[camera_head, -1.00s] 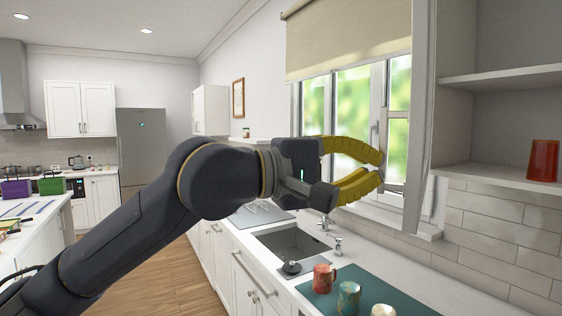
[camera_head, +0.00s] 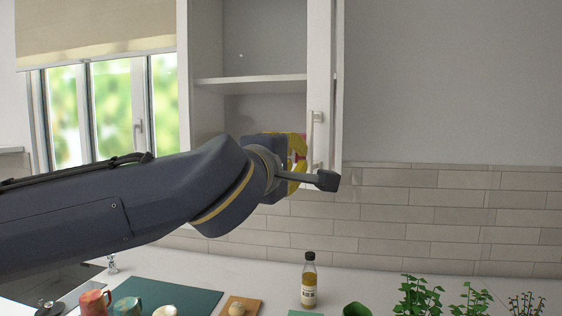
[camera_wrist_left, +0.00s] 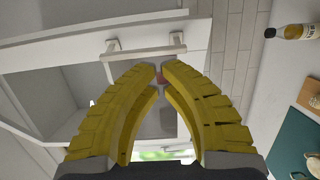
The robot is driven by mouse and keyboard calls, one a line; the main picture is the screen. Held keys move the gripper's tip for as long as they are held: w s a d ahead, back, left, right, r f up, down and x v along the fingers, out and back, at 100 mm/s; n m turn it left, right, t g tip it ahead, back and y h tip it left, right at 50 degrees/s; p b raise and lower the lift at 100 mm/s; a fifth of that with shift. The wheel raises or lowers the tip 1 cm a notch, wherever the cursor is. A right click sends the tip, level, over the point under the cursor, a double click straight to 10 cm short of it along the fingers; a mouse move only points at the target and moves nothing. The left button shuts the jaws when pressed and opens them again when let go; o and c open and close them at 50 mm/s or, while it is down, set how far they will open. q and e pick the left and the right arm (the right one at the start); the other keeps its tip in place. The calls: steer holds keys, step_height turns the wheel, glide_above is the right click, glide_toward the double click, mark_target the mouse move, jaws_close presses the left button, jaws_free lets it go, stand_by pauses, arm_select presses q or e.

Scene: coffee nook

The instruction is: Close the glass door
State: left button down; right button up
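The cabinet door (camera_head: 319,60) stands open, swung out from the shelved cabinet on the wall, and shows as a narrow white strip in the head view. It has a handle (camera_head: 317,117). My left gripper (camera_head: 300,155) is at the door's lower part, just below the handle. In the left wrist view the handle (camera_wrist_left: 145,50) lies just ahead of the yellow fingertips (camera_wrist_left: 161,70). The tips are close together with a narrow gap and nothing clearly held. I cannot tell whether they touch the door. My right gripper is not in view.
A counter below holds a teal mat (camera_head: 190,298) with mugs, a bottle (camera_head: 309,280) and herb plants (camera_head: 417,296). The cabinet shelf (camera_head: 250,83) is behind my gripper. A window (camera_head: 118,105) is at the left. The tiled wall right of the door is clear.

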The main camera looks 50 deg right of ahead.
mark_target(309, 155)
arm_select(q)
steer(key=shift+s+d, duration=0.15)
steer(key=shift+d, duration=1.5)
